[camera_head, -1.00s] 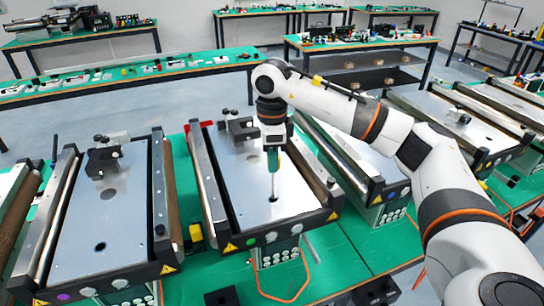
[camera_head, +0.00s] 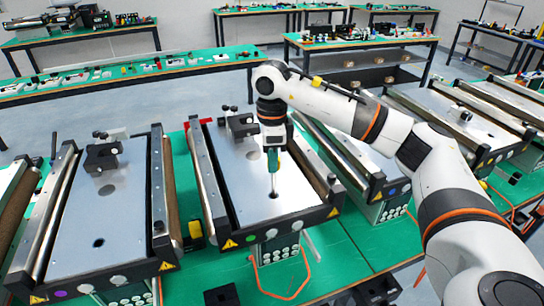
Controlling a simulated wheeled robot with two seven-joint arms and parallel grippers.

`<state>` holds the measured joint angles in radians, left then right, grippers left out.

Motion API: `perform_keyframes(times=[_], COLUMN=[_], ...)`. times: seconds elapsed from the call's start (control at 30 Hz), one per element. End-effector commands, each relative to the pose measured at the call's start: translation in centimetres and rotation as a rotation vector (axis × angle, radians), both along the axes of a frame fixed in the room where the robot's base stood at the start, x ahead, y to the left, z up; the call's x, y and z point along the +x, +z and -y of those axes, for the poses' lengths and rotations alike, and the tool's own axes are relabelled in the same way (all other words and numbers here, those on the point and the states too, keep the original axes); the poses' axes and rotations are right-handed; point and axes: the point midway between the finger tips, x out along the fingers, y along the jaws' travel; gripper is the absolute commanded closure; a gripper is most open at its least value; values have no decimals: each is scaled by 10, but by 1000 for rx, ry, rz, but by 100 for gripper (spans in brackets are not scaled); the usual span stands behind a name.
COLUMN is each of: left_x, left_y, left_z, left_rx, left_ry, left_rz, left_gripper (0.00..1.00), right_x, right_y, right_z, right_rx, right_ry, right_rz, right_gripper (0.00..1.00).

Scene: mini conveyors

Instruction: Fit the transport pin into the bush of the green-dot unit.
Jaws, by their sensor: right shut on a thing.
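The green-dot unit is the middle mini conveyor, with a green dot (camera_head: 250,240) on its front rail and a bare metal plate (camera_head: 237,180). My right gripper (camera_head: 273,166) points straight down over this plate and is shut on the transport pin (camera_head: 273,183). The pin is slim, light-coloured and upright. Its lower end is at the dark bush hole (camera_head: 270,195) near the plate's front. I cannot tell how deep the tip is in the bush. My left gripper is not in view.
A purple-dot unit (camera_head: 50,245) stands to the left, with an open dark hole in its plate. A blue-dot unit (camera_head: 362,192) stands close on the right. A black clamp block (camera_head: 238,125) sits at the back of the middle plate. Orange cable lies in front.

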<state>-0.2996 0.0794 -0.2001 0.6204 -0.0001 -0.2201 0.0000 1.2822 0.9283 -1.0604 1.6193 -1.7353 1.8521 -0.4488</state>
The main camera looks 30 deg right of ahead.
Motion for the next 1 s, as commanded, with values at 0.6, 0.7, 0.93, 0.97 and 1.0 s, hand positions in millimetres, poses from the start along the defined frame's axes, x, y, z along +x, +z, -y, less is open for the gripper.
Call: perform_keyframes(times=[0.6,0.7,0.93,0.97,1.0], left_x=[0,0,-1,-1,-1], left_y=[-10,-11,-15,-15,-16], left_z=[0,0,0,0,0], left_rx=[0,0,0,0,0], left_ry=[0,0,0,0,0], left_rz=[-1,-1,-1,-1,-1], left_gripper=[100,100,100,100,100], right_x=[0,0,0,0,0], right_y=[-13,-15,-20,-20,-21], right_z=[0,0,0,0,0], right_rx=[0,0,0,0,0], right_ry=[0,0,0,0,0], right_rz=[0,0,0,0,0], right_gripper=[96,96,96,96,96])
